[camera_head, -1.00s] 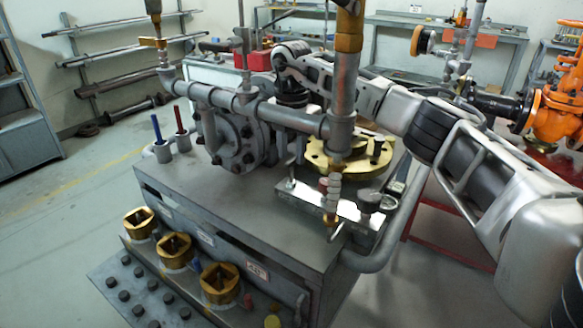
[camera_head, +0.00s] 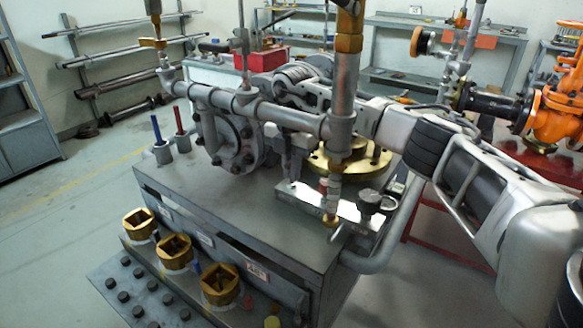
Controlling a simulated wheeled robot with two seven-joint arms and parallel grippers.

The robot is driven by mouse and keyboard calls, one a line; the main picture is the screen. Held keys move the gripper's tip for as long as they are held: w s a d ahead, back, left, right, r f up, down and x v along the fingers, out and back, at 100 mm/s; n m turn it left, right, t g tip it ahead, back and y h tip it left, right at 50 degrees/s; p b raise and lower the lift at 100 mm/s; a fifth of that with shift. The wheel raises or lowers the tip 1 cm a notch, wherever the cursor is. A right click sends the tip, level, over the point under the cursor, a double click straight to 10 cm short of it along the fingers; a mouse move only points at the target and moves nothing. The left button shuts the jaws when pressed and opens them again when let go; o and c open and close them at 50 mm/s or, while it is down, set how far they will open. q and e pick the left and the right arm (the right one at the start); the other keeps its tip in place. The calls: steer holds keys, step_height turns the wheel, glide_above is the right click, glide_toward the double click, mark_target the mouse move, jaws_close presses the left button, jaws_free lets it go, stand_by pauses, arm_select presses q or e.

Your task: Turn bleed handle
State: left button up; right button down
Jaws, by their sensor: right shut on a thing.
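The right arm comes in from the right and reaches behind the grey vertical pipe (camera_head: 346,90). My right gripper (camera_head: 292,172) points down below the horizontal pipe, close to the bright metal plate (camera_head: 306,194) on the bench. It is shut on a small part there, which I take for the bleed handle; its fingers cover most of it, so its shape and angle cannot be told. A small valve fitting with a red part (camera_head: 329,190) stands to the right of the gripper, with a round gauge (camera_head: 369,200) beside it. My left gripper is not in view.
The pipework (camera_head: 225,98) and flanged valve body (camera_head: 236,147) crowd the gripper on the left and front. A brass flange (camera_head: 370,166) lies to its right. Brass square sockets (camera_head: 220,284) line the bench (camera_head: 205,205) front. The floor at the left is clear.

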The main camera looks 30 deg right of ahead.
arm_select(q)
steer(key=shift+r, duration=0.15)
arm_select(e)
steer(key=shift+r+n+p, duration=0.1)
steer(key=shift+n+p, duration=0.3)
steer(key=shift+n, duration=0.2)
steer(key=shift+n+p, duration=0.45)
steer(key=shift+n, duration=0.25)
steer(key=n+p, duration=0.1)
steer(key=n, duration=0.1)
steer(key=shift+n, duration=0.4)
steer(key=n+p, duration=0.1)
steer(key=n, duration=0.1)
steer(key=shift+n, duration=1.2)
steer(key=n, duration=0.2)
steer(key=shift+n+p, duration=0.3)
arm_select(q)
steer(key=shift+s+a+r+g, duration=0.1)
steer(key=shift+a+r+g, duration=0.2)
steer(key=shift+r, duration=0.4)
arm_select(e)
steer(key=n, duration=0.4)
steer(key=shift+n, duration=0.4)
